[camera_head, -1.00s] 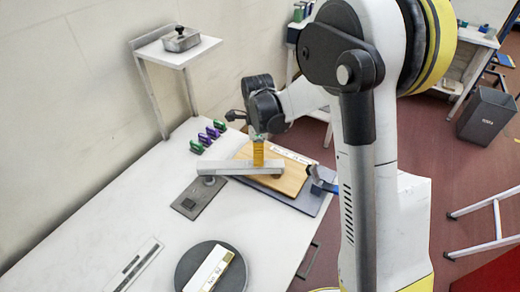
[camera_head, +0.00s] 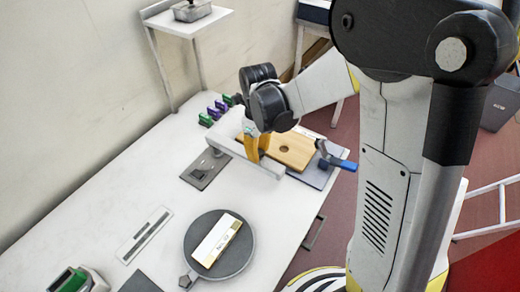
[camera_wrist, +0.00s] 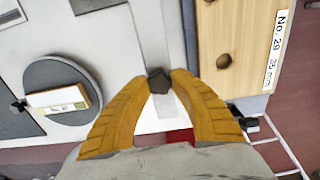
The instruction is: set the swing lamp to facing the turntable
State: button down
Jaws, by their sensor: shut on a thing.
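The swing lamp's pale grey arm (camera_head: 236,150) extends from a post on a dark base plate (camera_head: 205,170) and slants down to the right. My gripper (camera_head: 256,156) has its orange fingers closed on the lamp, near the outer part of its arm. In the wrist view the fingertips (camera_wrist: 159,82) meet at a small dark knob (camera_wrist: 158,80) above the pale arm (camera_wrist: 168,118). The turntable (camera_head: 238,258) is a dark round disc bearing a labelled block (camera_head: 217,240), nearer the front of the bench. It also shows at left in the wrist view (camera_wrist: 50,72).
A wooden board (camera_head: 292,152) with a hole lies beyond the lamp, beside a blue-handled clamp (camera_head: 340,163). Green and purple clips (camera_head: 214,111) stand behind. A slotted plate (camera_head: 145,235) lies left of the turntable. A raised shelf (camera_head: 185,22) stands at the back.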

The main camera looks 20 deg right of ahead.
dwell(0.3)
jog(key=c, duration=1.1)
grip_release()
notch_tip(320, 180, up, 12)
